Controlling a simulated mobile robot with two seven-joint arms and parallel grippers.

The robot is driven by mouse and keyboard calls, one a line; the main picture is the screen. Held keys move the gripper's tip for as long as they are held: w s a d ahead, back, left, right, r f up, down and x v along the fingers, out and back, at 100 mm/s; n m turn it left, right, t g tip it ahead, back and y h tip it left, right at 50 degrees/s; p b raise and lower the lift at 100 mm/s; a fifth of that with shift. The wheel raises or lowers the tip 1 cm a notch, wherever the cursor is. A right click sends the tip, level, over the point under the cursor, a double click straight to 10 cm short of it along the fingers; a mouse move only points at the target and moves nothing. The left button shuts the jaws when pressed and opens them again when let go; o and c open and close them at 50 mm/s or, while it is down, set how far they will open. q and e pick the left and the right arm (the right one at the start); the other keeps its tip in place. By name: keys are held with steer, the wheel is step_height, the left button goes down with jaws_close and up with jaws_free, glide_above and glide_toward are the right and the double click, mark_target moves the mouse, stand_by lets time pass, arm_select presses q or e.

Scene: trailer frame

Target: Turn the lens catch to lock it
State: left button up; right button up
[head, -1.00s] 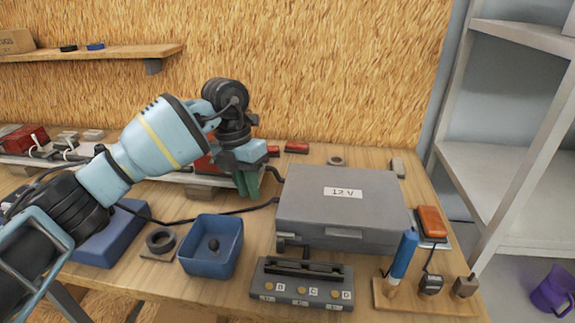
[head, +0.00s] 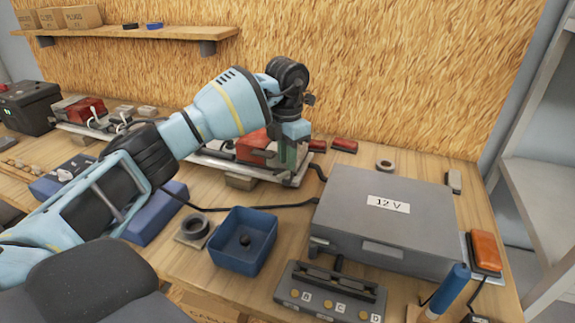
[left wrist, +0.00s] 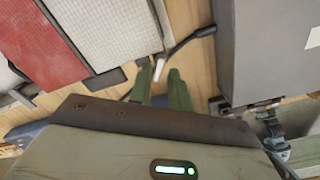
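The near lamp (head: 254,146) has a red lens and lies on a pale board at the back of the bench. In the left wrist view a red and white lens (left wrist: 98,30) fills the upper left. A small dark tab (left wrist: 143,62) sits by its right edge; I cannot tell whether it is the lens catch or how it is turned. My left gripper (head: 290,157) points down at the lamp's right end. Its green fingers (left wrist: 160,90) are apart with nothing held between them. My right gripper is not in view.
A grey 12 V box (head: 385,215) stands close to the right of the left gripper, with a black cable beside it. A blue tray (head: 243,242) and a lettered switch block (head: 330,293) are nearer the front. A second red lamp (head: 84,110) lies further left.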

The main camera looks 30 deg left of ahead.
mark_target(283, 176)
arm_select(q)
steer(key=shift+f, duration=1.45)
jaws_close()
steer(key=shift+m, duration=0.3)
steer(key=m, duration=0.5)
steer(key=shift+m, duration=0.3)
steer(key=m, duration=0.5)
steer(key=shift+m, duration=0.3)
